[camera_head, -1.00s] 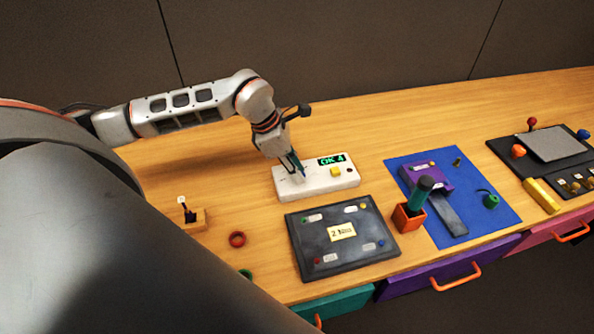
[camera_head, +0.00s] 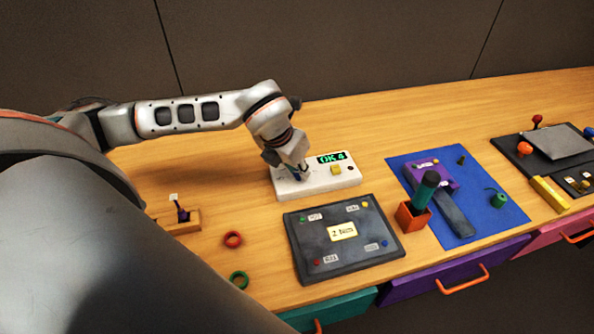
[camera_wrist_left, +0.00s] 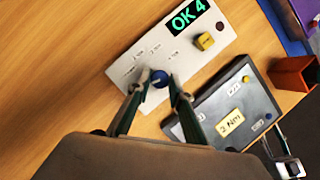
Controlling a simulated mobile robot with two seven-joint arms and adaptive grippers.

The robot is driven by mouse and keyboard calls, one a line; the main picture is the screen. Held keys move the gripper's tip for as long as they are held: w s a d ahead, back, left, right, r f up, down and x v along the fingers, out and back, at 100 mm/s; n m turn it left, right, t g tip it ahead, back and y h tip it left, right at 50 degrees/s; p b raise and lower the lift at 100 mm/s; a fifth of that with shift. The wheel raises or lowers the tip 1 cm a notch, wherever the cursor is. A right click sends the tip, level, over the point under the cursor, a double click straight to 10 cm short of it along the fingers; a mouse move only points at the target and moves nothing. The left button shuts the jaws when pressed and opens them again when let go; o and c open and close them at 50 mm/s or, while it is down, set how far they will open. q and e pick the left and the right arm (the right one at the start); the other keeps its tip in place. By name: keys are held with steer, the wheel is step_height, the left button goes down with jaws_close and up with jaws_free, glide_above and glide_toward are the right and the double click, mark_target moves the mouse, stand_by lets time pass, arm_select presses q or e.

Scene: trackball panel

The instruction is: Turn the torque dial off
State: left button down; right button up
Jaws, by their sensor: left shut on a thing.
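The white control panel (camera_head: 322,186) lies on the table with a green "OK 4" display (camera_head: 331,157) and a yellow cube-shaped knob (camera_head: 336,169). In the head view my left gripper (camera_head: 299,178) hides most of the dial. The labels are too small to read.
A dark panel (camera_head: 300,251) with a "2 Nm" card (camera_head: 342,231) lies in front.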

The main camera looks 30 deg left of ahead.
arm_select(q)
steer(key=shift+n+y+b, duration=0.3)
steer(key=shift+n+b, duration=0.2)
steer(key=shift+n, duration=0.2)
arm_select(e)
steer(key=shift+s+f, duration=0.2)
steer(key=shift+f, duration=0.75)
arm_select(q)
steer(key=c, duration=1.8)
jaws_free()
arm_select(e)
steer(key=shift+s, duration=0.1)
arm_select(q)
steer(key=v, duration=1.2)
steer(key=shift+d, duration=0.1)
